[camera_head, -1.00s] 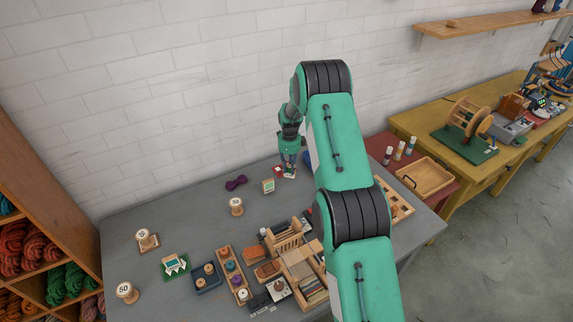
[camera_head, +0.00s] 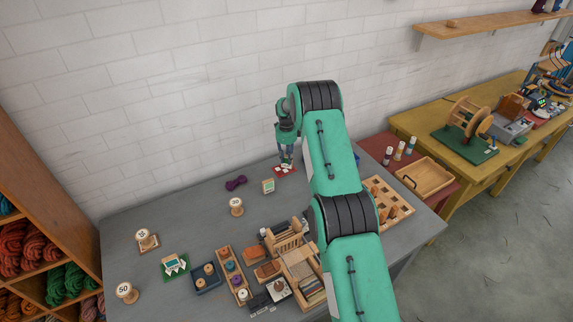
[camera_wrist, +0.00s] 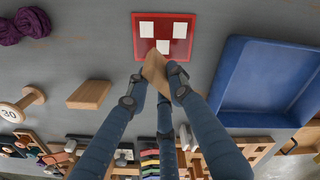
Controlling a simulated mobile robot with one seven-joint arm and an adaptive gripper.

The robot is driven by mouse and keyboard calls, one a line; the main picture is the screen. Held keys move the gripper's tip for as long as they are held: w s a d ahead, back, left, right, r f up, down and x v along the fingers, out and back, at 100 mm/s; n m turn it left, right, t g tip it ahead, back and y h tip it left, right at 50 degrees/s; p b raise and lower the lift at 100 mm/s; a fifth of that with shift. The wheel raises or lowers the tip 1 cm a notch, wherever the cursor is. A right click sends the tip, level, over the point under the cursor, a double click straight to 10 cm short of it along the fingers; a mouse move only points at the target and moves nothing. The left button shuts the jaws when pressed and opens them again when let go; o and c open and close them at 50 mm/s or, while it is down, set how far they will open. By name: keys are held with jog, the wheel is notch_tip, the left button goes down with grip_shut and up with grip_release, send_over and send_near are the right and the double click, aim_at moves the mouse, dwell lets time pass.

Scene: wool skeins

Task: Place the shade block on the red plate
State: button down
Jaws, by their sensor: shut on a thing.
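The red plate (camera_head: 279,171) lies flat on the grey table near the wall and carries white squares. It also shows in the wrist view (camera_wrist: 139,52). My gripper (camera_head: 286,162) is shut on a small light-brown wooden block (camera_wrist: 154,66), which I take as the shade block. The gripper in the wrist view (camera_wrist: 159,82) points at the plate, and the block overlaps the plate's near edge there. The block appears held above the plate; the exact gap cannot be told. The fingers hide part of the block.
A blue tray (camera_wrist: 228,105) lies right of the plate. Wooden trays and racks (camera_head: 300,266) crowd the table's front. Bare table surrounds the plate's left side.

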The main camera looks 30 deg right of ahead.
aim_at(286, 163)
jog(key=shift+f, duration=0.1)
jog(key=shift+f, duration=1.7)
jog(key=shift+f, duration=0.1)
jog(key=c, duration=1.5)
grip_release()
jog(key=shift+c, duration=0.2)
notch_tip(286, 163, up, 12)
jog(key=shift+r, duration=0.15)
